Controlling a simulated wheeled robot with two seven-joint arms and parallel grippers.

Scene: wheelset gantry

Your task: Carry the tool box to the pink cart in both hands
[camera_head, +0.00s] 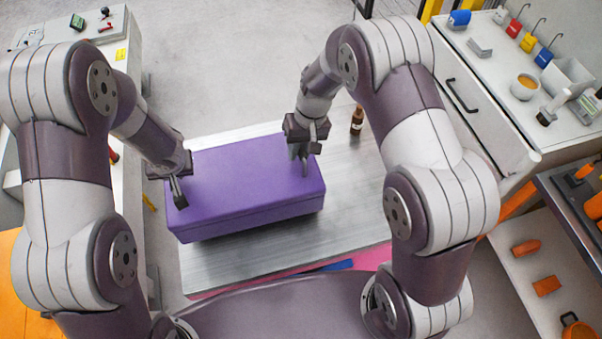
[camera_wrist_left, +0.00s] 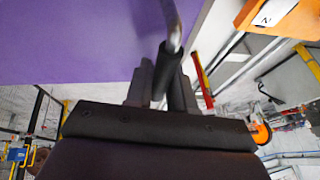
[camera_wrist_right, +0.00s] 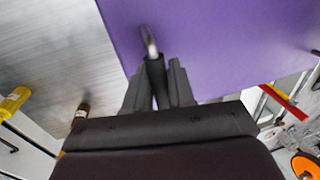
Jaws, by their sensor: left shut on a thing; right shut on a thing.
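The purple tool box (camera_head: 250,185) is closed and roughly level over the steel top (camera_head: 352,200) of the pink cart. Pink (camera_head: 375,256) shows along the cart's near side. I cannot tell whether the box touches the top. My left gripper (camera_head: 180,192) is at the box's left end, shut on a metal handle (camera_wrist_left: 172,22). My right gripper (camera_head: 304,158) is at the right end, shut on another handle (camera_wrist_right: 149,40). The box (camera_wrist_left: 80,40) also fills the upper left of the left wrist view. Its underside is hidden.
A small brown bottle (camera_head: 357,120) stands on the steel top, right of my right gripper. A white drawer bench (camera_head: 490,95) is at the right, and a control desk (camera_head: 110,55) at the left. Bare steel shows right of the box and in front of it.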

